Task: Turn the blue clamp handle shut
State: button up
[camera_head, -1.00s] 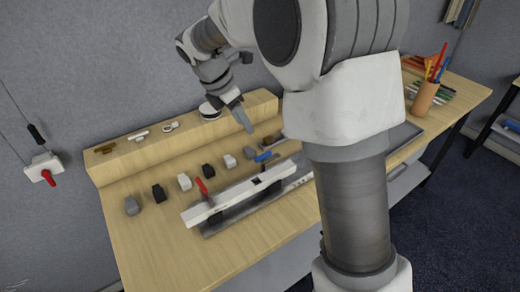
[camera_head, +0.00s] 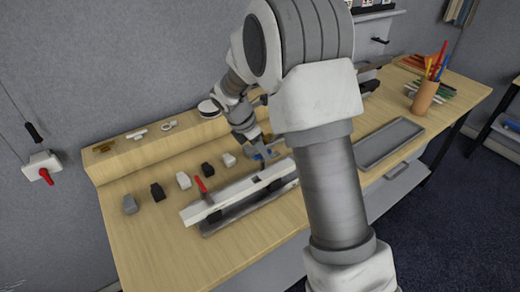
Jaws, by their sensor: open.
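The blue clamp handle (camera_head: 271,155) is small and mostly hidden by my gripper. It sits near the back edge of a long white bar (camera_head: 235,193) on the bench. My gripper (camera_head: 260,160) is low over the bench at the handle, pointing down, with its jaws open. The view is too small to tell whether the fingers touch the handle or stand around it. A red handle (camera_head: 202,184) stands up further left on the same bar.
Several small grey, black and white blocks, such as a black one (camera_head: 158,192), stand in a row behind the bar. A raised wooden ledge (camera_head: 120,167) runs along the back. A grey tray (camera_head: 388,143) and a pencil cup (camera_head: 424,98) are at right. The front left bench is clear.

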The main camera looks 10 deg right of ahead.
grip_shut()
jog(key=shift+r, duration=0.1)
dwell(0.4)
jog(key=m+g+p, duration=0.1)
jog(key=m+p, duration=0.1)
jog(key=m, duration=0.1)
jog(key=shift+w+a, duration=0.1)
jog(key=shift+w, duration=0.05)
jog(key=m+g+p, duration=0.1)
jog(key=m, duration=0.1)
jog(key=m+g+p, duration=0.1)
jog(key=m, duration=0.2)
jog(key=shift+w+m, duration=0.2)
jog(key=shift+m, duration=0.1)
jog(key=m, duration=0.2)
jog(key=m+g+p, duration=0.1)
jog(key=m, duration=0.1)
jog(key=shift+w+m+g+y, duration=0.15)
jog(key=shift+m+g+y, duration=0.15)
jog(key=shift+y, duration=0.1)
jog(key=m, duration=0.1)
jog(key=m+y, duration=0.1)
jog(key=m, duration=0.1)
jog(key=m+g, duration=0.1)
jog(key=shift+w+d+m+p, duration=0.1)
jog(key=shift+d+m+p, duration=0.2)
jog(key=shift+p, duration=0.05)
jog(key=shift+y, duration=0.3)
